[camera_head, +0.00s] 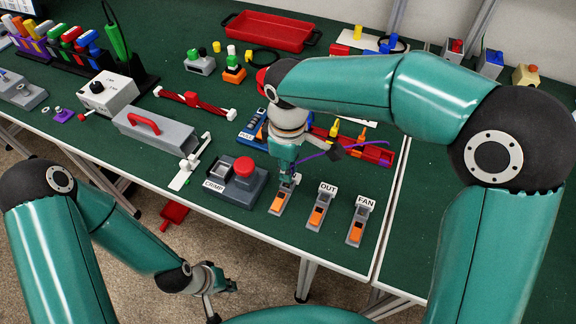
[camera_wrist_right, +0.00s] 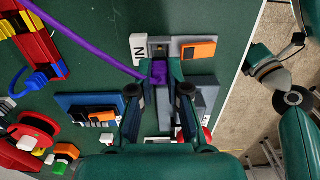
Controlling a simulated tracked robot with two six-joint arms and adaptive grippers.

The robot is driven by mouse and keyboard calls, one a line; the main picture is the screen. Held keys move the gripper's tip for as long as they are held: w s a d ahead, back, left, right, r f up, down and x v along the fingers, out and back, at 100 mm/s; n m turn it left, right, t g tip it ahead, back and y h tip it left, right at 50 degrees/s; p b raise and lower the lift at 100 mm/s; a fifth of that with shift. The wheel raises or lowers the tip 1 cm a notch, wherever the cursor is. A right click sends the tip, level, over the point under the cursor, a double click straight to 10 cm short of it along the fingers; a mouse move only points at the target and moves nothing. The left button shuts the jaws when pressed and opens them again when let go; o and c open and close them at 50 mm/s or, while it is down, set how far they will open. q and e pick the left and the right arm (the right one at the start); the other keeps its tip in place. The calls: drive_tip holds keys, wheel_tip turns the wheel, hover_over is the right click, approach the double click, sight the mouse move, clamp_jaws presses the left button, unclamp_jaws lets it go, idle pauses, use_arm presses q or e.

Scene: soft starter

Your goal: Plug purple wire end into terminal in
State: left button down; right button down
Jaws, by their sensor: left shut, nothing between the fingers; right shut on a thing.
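My right gripper (camera_head: 287,176) points down over the IN terminal (camera_head: 281,200), a grey block with an orange lever. It is shut on the purple wire end (camera_wrist_right: 159,73), seen between the fingertips in the right wrist view. There the end sits at the edge of the IN terminal (camera_wrist_right: 160,46), beside its white IN label (camera_wrist_right: 138,49); I cannot tell whether it is inside the opening. The purple wire (camera_wrist_right: 92,45) trails away to the upper left. My left gripper (camera_head: 225,287) is shut and empty, low beyond the table's front edge.
The OUT terminal (camera_head: 318,211) and FAN terminal (camera_head: 357,226) stand to the right. The grey CRIMP station (camera_head: 235,185) with a red button stands close on the left. A red tray (camera_head: 270,30) lies at the back. The table's white front edge (camera_head: 270,231) is near.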

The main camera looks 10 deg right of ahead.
drive_tip(key=shift+f+b, duration=0.7)
drive_tip(key=shift+f, duration=0.3)
drive_tip(key=c, duration=1.1)
unclamp_jaws()
drive_tip(key=shift+o, duration=0.2)
wheel_tip(320, 180, up, 12)
